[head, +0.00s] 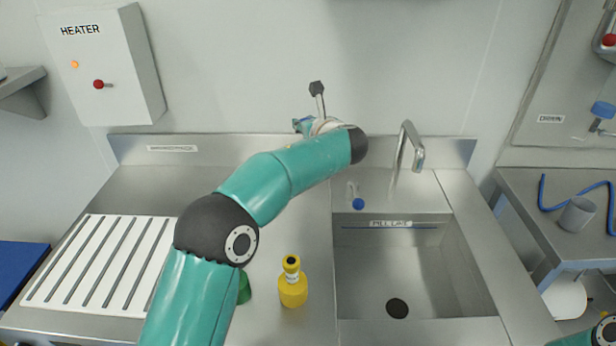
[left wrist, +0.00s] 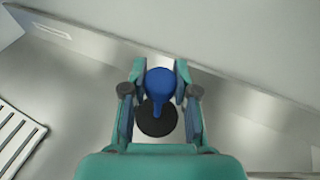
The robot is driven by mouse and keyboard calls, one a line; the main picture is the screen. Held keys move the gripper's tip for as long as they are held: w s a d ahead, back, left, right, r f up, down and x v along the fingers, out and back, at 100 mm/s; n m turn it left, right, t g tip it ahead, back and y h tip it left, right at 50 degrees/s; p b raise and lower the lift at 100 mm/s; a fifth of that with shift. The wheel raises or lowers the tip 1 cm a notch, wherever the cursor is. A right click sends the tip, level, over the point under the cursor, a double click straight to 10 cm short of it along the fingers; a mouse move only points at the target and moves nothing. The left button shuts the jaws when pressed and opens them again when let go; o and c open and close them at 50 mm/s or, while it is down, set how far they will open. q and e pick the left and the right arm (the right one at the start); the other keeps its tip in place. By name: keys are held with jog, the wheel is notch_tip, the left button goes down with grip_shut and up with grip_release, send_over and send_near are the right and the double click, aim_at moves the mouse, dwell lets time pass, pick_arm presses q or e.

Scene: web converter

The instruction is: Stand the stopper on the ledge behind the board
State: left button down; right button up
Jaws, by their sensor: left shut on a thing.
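My left gripper (left wrist: 160,88) is shut on the stopper (left wrist: 160,82), which has a blue grip and a black disc (left wrist: 155,123). In the left wrist view the stopper is between the fingers, with the disc against bare steel in the background; I cannot tell whether it touches. In the head view my left arm reaches to the back of the counter, and its gripper and the stopper are mostly hidden behind it. The white slotted board (head: 100,262) lies at left; its corner shows in the left wrist view (left wrist: 18,135). The steel ledge (head: 135,178) is behind it. My right gripper is out of view.
A yellow bottle (head: 292,288) and a partly hidden green object (head: 244,288) stand near my left arm. The sink (head: 440,270) and tap (head: 410,145) are to the right. A labelled upstand (head: 215,147) runs along the back. A heater box (head: 105,65) hangs above left.

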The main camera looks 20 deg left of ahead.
pick_arm(q)
notch_tip(320, 180, down, 10)
jog(key=shift+r, duration=0.15)
jog(key=shift+f+p, duration=0.4)
jog(key=shift+f, duration=2.1)
jog(key=c, duration=0.9)
grip_release()
jog(key=shift+d, duration=0.1)
jog(key=shift+s+d+r, duration=0.15)
jog(key=shift+s+d, duration=0.2)
jog(key=b+v, duration=0.3)
jog(key=v, duration=0.8)
jog(key=shift+r, duration=0.1)
